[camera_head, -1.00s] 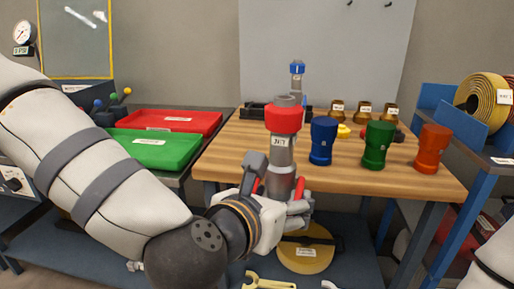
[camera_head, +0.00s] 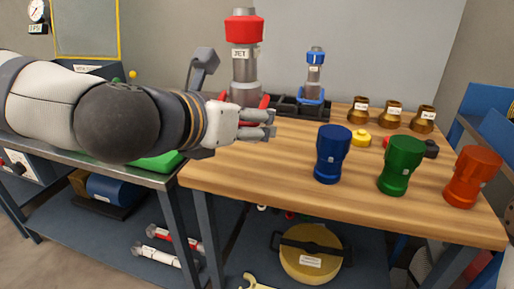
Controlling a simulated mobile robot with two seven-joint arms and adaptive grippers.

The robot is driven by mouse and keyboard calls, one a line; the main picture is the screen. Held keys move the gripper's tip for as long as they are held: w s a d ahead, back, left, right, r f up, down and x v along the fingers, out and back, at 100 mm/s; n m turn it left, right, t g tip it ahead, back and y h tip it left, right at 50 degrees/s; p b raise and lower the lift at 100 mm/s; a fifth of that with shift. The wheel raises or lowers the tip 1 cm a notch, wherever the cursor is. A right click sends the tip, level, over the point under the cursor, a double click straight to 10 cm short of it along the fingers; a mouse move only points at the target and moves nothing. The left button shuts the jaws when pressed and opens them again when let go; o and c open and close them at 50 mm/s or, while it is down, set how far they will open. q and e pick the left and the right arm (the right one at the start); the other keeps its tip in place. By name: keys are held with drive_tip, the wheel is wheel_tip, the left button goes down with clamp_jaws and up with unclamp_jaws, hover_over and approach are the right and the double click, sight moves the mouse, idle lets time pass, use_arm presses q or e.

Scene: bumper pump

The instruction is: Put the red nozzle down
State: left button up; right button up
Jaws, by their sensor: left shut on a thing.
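The red nozzle (camera_head: 243,30) has a red collar, a grey body and a label reading JET. It stands upright in my left gripper (camera_head: 258,113), which is shut on its lower part. The fingers and hand hide the nozzle's base. The nozzle is at the back left of the wooden workbench (camera_head: 270,165), over or in front of the left part of a black rack (camera_head: 290,106). I cannot tell whether its base touches anything. A smaller nozzle with blue bands (camera_head: 315,68) stands upright at the rack's right part. My right gripper is not in view.
Blue (camera_head: 332,155), green (camera_head: 401,167) and orange (camera_head: 472,178) fittings stand along the bench's right front. Several brass fittings (camera_head: 390,114) stand behind them, with a yellow cap (camera_head: 361,138) between. The bench's front left is clear. A green tray (camera_head: 160,161) is partly hidden by my left arm.

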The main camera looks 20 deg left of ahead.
use_arm(q)
drive_tip(key=w+f+b, duration=0.1)
drive_tip(key=w+f, duration=0.2)
drive_tip(key=w, duration=0.1)
drive_tip(key=w+a+f+b, duration=0.1)
drive_tip(key=w+f, duration=0.2)
drive_tip(key=w, duration=0.1)
drive_tip(key=w+a+f+b, duration=0.1)
drive_tip(key=w+f, duration=0.2)
drive_tip(key=w, duration=0.2)
drive_tip(key=shift+w+a, duration=0.1)
drive_tip(key=shift+w+f+b, duration=0.25)
drive_tip(key=shift+f+b, duration=0.05)
drive_tip(key=shift+f, duration=0.65)
drive_tip(key=shift+w+f+b, duration=0.2)
drive_tip(key=shift+f+b, duration=0.1)
drive_tip(key=shift+f, duration=0.6)
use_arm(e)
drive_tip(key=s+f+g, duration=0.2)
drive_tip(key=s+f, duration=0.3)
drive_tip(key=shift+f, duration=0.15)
use_arm(q)
drive_tip(key=shift+f, duration=0.2)
drive_tip(key=o, duration=1.8)
drive_tip(key=shift+s, duration=0.1)
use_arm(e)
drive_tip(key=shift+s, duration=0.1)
use_arm(q)
drive_tip(key=shift+o, duration=0.2)
